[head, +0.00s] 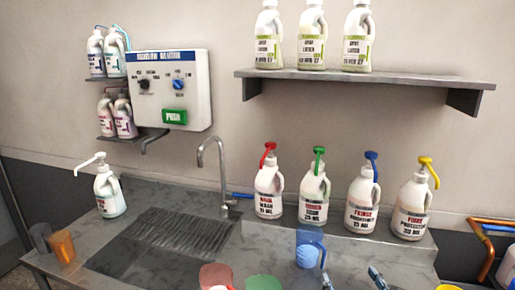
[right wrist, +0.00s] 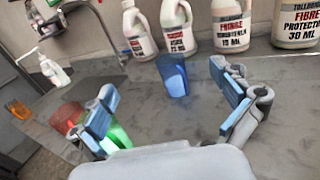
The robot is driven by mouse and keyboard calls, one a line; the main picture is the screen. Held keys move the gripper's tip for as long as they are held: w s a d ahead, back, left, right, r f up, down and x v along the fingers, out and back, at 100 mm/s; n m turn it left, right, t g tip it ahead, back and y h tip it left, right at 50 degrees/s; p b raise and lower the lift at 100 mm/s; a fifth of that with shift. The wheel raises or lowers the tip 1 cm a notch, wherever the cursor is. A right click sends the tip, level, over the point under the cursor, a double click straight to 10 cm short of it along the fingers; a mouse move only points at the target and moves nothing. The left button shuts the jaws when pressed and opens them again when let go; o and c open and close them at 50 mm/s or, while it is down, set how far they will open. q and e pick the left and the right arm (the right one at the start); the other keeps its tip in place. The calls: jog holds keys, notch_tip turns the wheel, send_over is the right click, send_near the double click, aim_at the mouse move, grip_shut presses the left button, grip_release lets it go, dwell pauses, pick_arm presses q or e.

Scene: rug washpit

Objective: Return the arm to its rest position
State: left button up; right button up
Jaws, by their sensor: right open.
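My right gripper (head: 352,280) shows at the bottom edge of the head view, to the right of the middle, with only its two fingertips in view. In the right wrist view its blue-padded fingers (right wrist: 170,112) are spread wide with nothing between them. A blue cup (head: 308,252) stands on the grey counter (head: 160,270), left of and beyond the fingertips. The blue cup also shows in the right wrist view (right wrist: 173,80), beyond the gap between the fingers. My left gripper is not in view.
Several bottles with coloured pumps, such as the red-pump bottle (head: 268,195), line the counter's back. A red cup (head: 217,275) and a green cup (head: 262,283) stand in front. A tap (head: 222,175), a sink and a wall shelf (head: 360,79) are beyond.

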jog(key=s+d+f+m+g+h, duration=0.15)
jog(key=s+f+m+g, duration=0.35)
jog(key=m, duration=0.6)
jog(key=s+d+f+m+g+h, duration=0.1)
jog(key=s+f+m+g+h, duration=0.15)
jog(key=s+f+m, duration=0.65)
jog(key=s+a+f+m+g+y, duration=0.1)
jog(key=s+a+f+m+g, duration=0.15)
jog(key=s+m, duration=0.55)
jog(key=s+a+f+m+g+y, duration=0.15)
jog(key=s+m+g, duration=0.25)
jog(key=s+m, duration=0.4)
notch_tip(320, 180, down, 30)
jog(key=g+b, duration=0.1)
jog(key=b, duration=0.4)
pick_arm(q)
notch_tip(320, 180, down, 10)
jog(key=b, duration=0.5)
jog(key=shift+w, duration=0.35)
pick_arm(e)
jog(key=s+d+f+g, duration=0.1)
jog(key=s+f, duration=0.8)
jog(key=f, duration=0.2)
jog(key=s+d+f+n, duration=0.1)
jog(key=s+d+f, duration=0.1)
jog(key=s+f, duration=0.7)
notch_tip(320, 180, down, 3)
jog(key=shift+d+f+g+h, duration=0.15)
jog(key=shift+d+g+h, duration=0.15)
jog(key=shift+g+h, duration=0.1)
